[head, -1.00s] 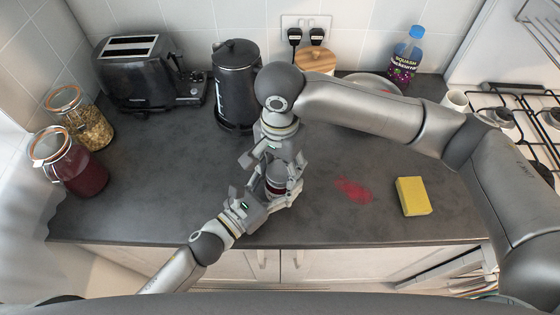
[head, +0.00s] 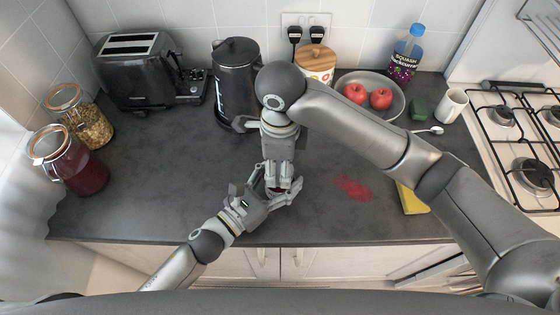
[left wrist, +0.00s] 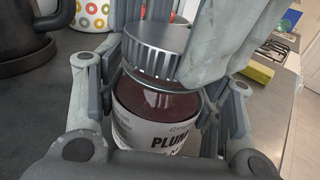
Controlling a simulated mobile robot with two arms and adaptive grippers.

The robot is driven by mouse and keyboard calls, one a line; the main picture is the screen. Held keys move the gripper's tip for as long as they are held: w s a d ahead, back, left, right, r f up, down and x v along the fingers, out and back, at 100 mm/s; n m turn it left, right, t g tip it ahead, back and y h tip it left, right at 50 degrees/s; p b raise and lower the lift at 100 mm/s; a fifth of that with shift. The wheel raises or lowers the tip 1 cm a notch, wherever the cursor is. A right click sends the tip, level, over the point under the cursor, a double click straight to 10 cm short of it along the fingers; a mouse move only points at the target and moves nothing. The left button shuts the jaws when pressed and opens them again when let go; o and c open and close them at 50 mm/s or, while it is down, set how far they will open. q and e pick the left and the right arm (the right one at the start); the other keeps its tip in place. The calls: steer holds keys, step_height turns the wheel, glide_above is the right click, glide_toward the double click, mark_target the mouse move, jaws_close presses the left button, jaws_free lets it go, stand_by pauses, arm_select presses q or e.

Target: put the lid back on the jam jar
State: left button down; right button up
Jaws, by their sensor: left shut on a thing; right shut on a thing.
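The jam jar (left wrist: 150,112), dark red inside with a white label reading "PLUM", stands upright in the left wrist view. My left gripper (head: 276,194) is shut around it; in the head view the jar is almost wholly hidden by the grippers. The silver, ribbed lid (left wrist: 156,48) is over the jar's mouth, looking slightly tilted. My right gripper (head: 283,182) reaches down from above and is shut on the lid, its fingers on either side. I cannot tell whether the lid touches the rim.
A red smear (head: 353,187) and a yellow sponge (head: 412,203), partly behind my right arm, lie to the right. A kettle (head: 237,80), toaster (head: 140,70), bowl (head: 396,106) with apples and two storage jars (head: 75,170) stand around. The counter's left middle is clear.

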steer(key=o, duration=0.7)
steer(key=shift+c, duration=0.3)
